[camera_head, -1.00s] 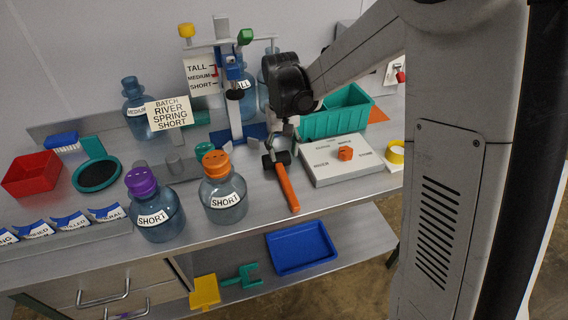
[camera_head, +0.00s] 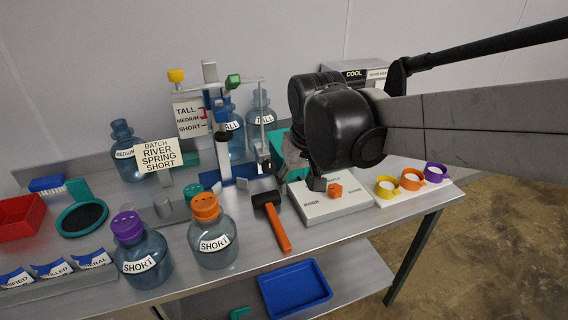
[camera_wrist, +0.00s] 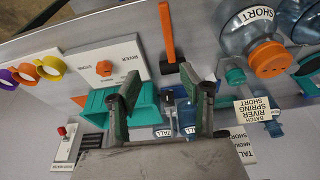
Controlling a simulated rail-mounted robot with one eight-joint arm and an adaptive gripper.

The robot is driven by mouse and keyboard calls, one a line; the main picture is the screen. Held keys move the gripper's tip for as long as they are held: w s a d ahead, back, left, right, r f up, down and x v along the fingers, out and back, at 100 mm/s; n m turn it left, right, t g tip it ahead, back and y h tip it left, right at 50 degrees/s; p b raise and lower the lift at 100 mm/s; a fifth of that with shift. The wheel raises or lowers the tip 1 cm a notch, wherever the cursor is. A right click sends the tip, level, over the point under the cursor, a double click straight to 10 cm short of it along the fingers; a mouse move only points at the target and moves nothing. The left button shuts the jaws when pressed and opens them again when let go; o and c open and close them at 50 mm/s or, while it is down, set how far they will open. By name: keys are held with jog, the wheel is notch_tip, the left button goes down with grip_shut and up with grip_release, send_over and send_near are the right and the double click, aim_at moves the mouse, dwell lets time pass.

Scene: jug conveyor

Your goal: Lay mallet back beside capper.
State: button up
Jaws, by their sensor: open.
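The mallet (camera_head: 278,231), with an orange handle and black head, lies flat on the bench, its handle pointing toward the front edge. It also shows in the wrist view (camera_wrist: 167,35). The capper (camera_head: 220,140), a blue and grey stand with a height sign, stands just behind and left of the mallet head. My gripper (camera_wrist: 162,95) is open and empty in the wrist view, its fingers apart from the mallet. In the head view it is above the bench behind the mallet, largely hidden by my wrist.
Two bottles labelled SHORT, purple-capped (camera_head: 143,256) and orange-capped (camera_head: 213,235), stand left of the mallet. A white panel (camera_head: 335,208) with an orange knob lies to its right, before a green bin (camera_wrist: 142,112). Coloured rings (camera_head: 411,180) sit farther right.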

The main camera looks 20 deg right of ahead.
jog(key=s+d+t, duration=0.1)
jog(key=s+t, duration=0.2)
jog(key=s, duration=0.8)
jog(key=shift+s+d+r+t, duration=0.3)
jog(key=shift+s+d+t, duration=0.05)
jog(key=shift+t, duration=0.05)
jog(key=shift+f, duration=0.1)
